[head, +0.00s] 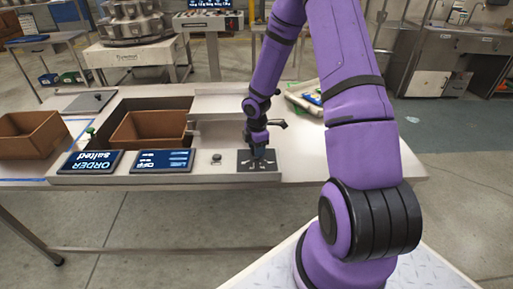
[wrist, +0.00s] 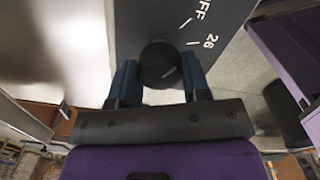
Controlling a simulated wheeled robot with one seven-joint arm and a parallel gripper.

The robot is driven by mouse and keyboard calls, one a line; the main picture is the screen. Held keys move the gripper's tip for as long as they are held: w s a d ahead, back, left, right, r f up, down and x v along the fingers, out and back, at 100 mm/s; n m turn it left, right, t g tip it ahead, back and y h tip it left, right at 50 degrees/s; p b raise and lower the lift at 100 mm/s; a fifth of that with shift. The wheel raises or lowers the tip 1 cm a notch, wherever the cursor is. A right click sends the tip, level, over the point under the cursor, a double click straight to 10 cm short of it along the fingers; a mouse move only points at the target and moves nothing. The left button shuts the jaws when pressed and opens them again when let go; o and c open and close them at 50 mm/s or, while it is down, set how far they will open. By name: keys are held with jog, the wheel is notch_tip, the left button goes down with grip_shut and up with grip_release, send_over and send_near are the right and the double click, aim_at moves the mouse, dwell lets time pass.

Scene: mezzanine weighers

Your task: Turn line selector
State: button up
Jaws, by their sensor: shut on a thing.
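The line selector shows in the wrist view as a round dark knob (wrist: 160,64) with a pale pointer line. It sits on a dark plate (wrist: 135,22) that bears white tick marks and the printed "FF" and "26". My gripper (wrist: 160,82) has one finger on each side of the knob and is shut on it. In the head view my gripper (head: 258,152) reaches down to the dark selector plate (head: 243,166) at the front edge of the bench. The knob itself is mostly hidden there by the gripper.
Left of the selector plate are a small round button (head: 216,157), a blue "OFF" display (head: 162,161) and an "ORDER salted" display (head: 93,163). A brown bin (head: 150,131) stands in a recess behind them, and another brown bin (head: 30,136) is at the far left.

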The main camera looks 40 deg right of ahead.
jog(key=o, duration=0.9)
jog(key=shift+r, duration=0.15)
notch_tip(320, 180, up, 10)
jog(key=shift+r, duration=0.25)
